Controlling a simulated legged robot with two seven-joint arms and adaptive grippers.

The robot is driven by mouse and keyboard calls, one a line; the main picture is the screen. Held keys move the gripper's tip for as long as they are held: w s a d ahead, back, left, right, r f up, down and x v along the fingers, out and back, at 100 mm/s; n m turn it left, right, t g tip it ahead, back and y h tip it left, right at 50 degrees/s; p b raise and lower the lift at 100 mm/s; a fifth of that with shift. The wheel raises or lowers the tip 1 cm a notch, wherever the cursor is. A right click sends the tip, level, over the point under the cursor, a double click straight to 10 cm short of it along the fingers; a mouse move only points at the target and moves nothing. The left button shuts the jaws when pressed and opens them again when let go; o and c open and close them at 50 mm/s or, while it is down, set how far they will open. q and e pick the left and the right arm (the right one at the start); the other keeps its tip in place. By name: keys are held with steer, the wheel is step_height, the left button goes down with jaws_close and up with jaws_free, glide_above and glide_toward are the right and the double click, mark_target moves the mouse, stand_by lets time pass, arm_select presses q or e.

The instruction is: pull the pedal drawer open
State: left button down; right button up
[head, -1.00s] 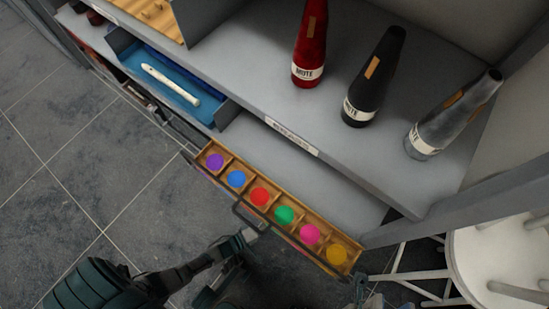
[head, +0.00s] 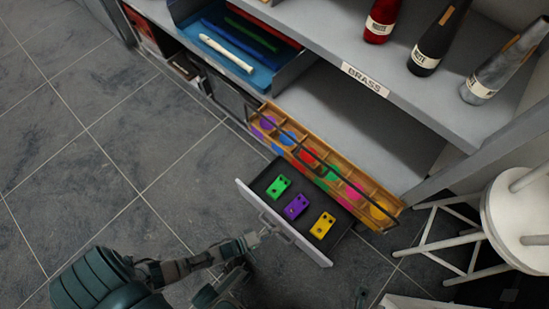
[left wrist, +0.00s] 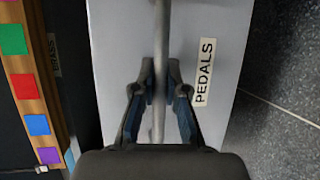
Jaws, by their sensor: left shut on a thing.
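The pedal drawer (head: 304,248) has a light grey front and stands open below the wooden tray. Inside it lie a green pedal (head: 278,186), a purple pedal (head: 296,206) and a yellow pedal (head: 322,225). My left gripper (head: 262,232) is at the drawer's front. In the left wrist view my left gripper (left wrist: 160,78) is shut around the drawer's bar handle (left wrist: 160,25), beside the PEDALS label (left wrist: 204,72). I do not make out my right gripper.
A wooden tray (head: 400,206) with coloured round pieces juts out above the drawer. A blue drawer (head: 215,72) with a white recorder is at upper left. A white stool (head: 520,215) stands at right. Bottles labelled MUTE stand on the shelf (head: 400,88). Floor at left is clear.

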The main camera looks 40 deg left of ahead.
arm_select(q)
steer(key=shift+s+a+f, duration=0.15)
steer(key=shift+s+f, duration=0.1)
steer(key=shift+s, duration=0.25)
steer(key=c, duration=1.5)
jaws_free()
steer(key=shift+o, duration=0.2)
steer(key=shift+w+r, duration=0.1)
steer(key=v, duration=0.7)
